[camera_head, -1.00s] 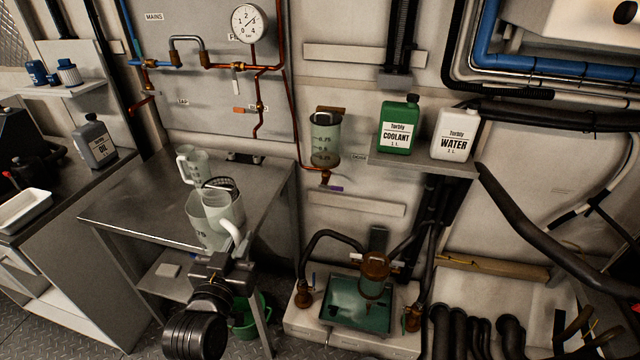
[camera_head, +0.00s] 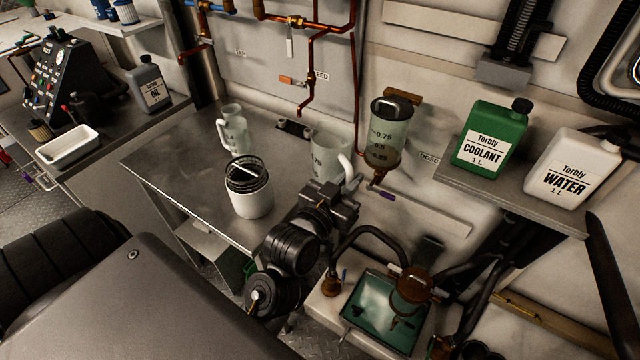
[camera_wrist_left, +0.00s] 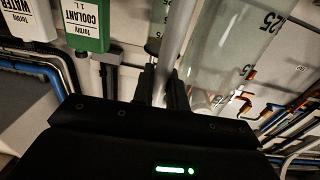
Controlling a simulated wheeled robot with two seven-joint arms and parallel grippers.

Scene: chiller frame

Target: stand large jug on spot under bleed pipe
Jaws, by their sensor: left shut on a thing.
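The large jug (camera_head: 325,150), clear with a white handle (camera_head: 347,165), is upright at the right rear corner of the steel table. My left gripper (camera_head: 343,187) is shut on this handle. The wrist view shows the handle (camera_wrist_left: 178,40) between the fingers (camera_wrist_left: 162,85), with the jug's marked wall (camera_wrist_left: 235,45) beside it. The copper bleed pipe (camera_head: 305,98) ends above the table's rear edge, left of the jug. A dark flat patch (camera_head: 294,128) lies below its end. Whether the jug's base touches the table is hidden by my arm. My right gripper is out of view.
The dosing vessel (camera_head: 388,135) hangs close to the jug's right. Coolant (camera_head: 490,140) and water (camera_head: 572,170) bottles stand on a shelf.

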